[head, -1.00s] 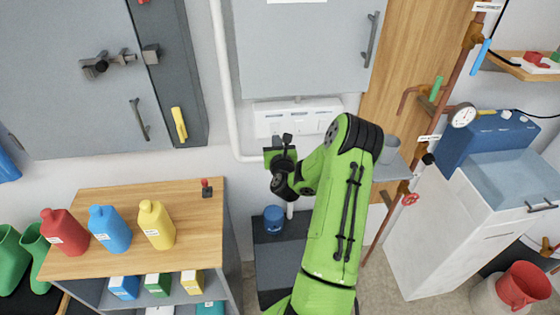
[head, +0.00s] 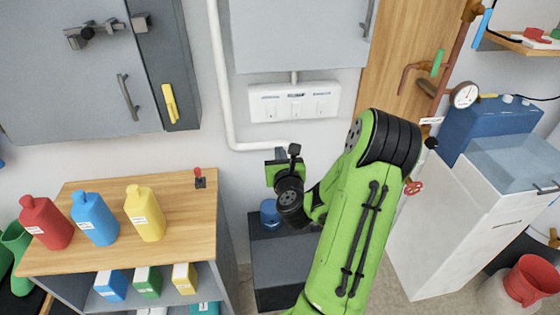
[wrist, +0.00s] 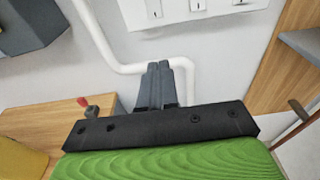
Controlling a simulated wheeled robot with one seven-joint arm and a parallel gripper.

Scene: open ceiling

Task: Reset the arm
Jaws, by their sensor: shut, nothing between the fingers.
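My green arm reaches up from the bottom of the head view. My gripper (wrist: 160,68) shows in the wrist view with its two dark fingers together, shut and empty. It points toward the white wall and the white pipe (wrist: 100,38). In the head view the wrist end of my arm is right of the wooden-topped shelf and below the white socket panel (head: 294,102); the fingertips are hard to make out there. The fingers touch no object that I can see.
Red (head: 47,224), blue (head: 94,220) and yellow (head: 145,214) bottles stand on the wooden-topped shelf (head: 190,228) at left. A small red-topped switch (head: 200,180) sits near its back right corner. A blue container (head: 270,212) stands on a dark cabinet (head: 275,265). Grey wall cabinets hang above.

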